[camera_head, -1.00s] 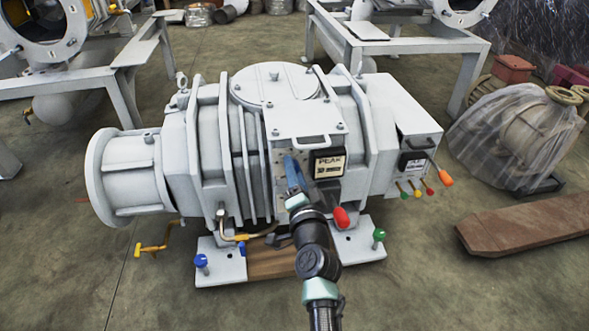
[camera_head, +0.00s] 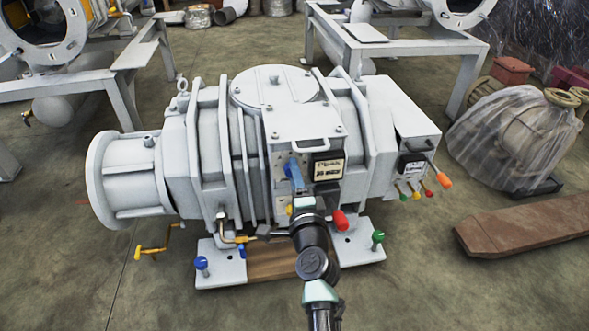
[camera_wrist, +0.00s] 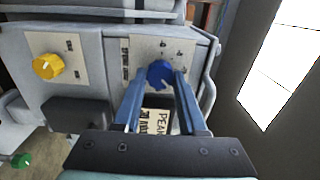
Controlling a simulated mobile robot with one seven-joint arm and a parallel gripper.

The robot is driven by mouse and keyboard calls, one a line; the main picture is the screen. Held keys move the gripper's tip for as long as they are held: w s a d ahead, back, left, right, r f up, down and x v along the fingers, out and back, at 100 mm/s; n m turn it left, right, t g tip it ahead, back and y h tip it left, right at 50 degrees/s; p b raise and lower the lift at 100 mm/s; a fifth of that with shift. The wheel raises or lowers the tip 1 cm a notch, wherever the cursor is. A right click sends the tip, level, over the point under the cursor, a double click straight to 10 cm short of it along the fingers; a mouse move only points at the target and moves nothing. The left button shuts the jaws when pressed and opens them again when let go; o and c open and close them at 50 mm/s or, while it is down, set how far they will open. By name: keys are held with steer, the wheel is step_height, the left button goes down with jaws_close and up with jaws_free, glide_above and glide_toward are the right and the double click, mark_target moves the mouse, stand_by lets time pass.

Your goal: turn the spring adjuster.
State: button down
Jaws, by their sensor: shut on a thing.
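A round blue knob (camera_wrist: 160,73) sits on a light plate on the machine's panel in the wrist view. I take it to be the spring adjuster; no readable label confirms this. My gripper (camera_wrist: 166,75) has its two blue fingers on either side of the knob, shut on it. There the fingers hide the blue knob.
A yellow knob (camera_wrist: 48,66) is on a neighbouring plate. A red-tipped handle (camera_head: 341,219) sticks out right of my wrist. A metal bar handle (camera_wrist: 210,90) runs close beside the right finger. An orange-tipped lever (camera_head: 444,179) is farther right.

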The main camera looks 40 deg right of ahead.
steer(key=shift+f, duration=0.1)
steer(key=shift+c, duration=2.3)
jaws_free()
steer(key=p+v, duration=0.3)
steer(key=v, duration=1)
